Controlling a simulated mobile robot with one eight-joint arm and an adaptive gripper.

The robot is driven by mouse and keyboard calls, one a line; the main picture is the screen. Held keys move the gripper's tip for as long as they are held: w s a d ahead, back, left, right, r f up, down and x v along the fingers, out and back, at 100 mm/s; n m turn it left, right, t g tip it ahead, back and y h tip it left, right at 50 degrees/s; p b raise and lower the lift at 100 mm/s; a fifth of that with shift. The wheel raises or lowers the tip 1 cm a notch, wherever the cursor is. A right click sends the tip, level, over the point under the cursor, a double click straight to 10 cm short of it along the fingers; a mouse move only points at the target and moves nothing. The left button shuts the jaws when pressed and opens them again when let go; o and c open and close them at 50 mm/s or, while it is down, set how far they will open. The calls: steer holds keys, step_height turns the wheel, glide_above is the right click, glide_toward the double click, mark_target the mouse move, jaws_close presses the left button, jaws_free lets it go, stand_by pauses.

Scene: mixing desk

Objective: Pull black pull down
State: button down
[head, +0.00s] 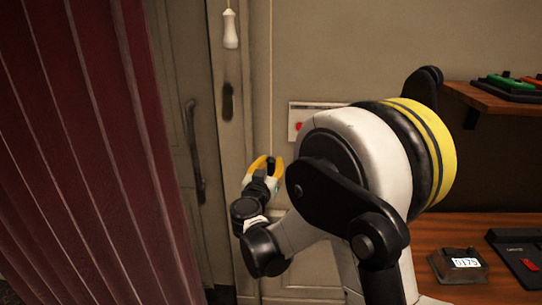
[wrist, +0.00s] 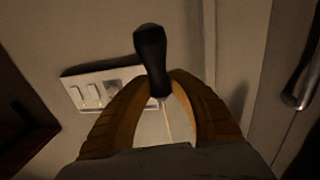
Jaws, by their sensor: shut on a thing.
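The black pull (head: 271,164) hangs on a thin pale cord (head: 271,80) in front of the wall. My gripper (head: 266,167) has its yellow fingers shut on it from both sides. In the wrist view the black pull (wrist: 151,50) shows between and beyond the fingertips of my gripper (wrist: 164,84). The cord also shows between the fingers there. The part of the pull at the fingertips is partly hidden.
A white pull (head: 230,30) hangs higher, to the left. A red curtain (head: 90,150) fills the left side. A door with a dark handle (head: 194,150) stands behind. A wall plate (wrist: 92,92) is close by. A shelf (head: 500,105) and desk (head: 500,225) are on the right.

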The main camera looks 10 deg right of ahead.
step_height(320, 180, down, 8)
steer(key=b, duration=0.4)
steer(key=shift+r, duration=0.1)
steer(key=c, duration=1.3)
jaws_free()
steer(key=shift+o, duration=0.2)
steer(key=v, duration=1.2)
steer(key=shift+d, duration=0.15)
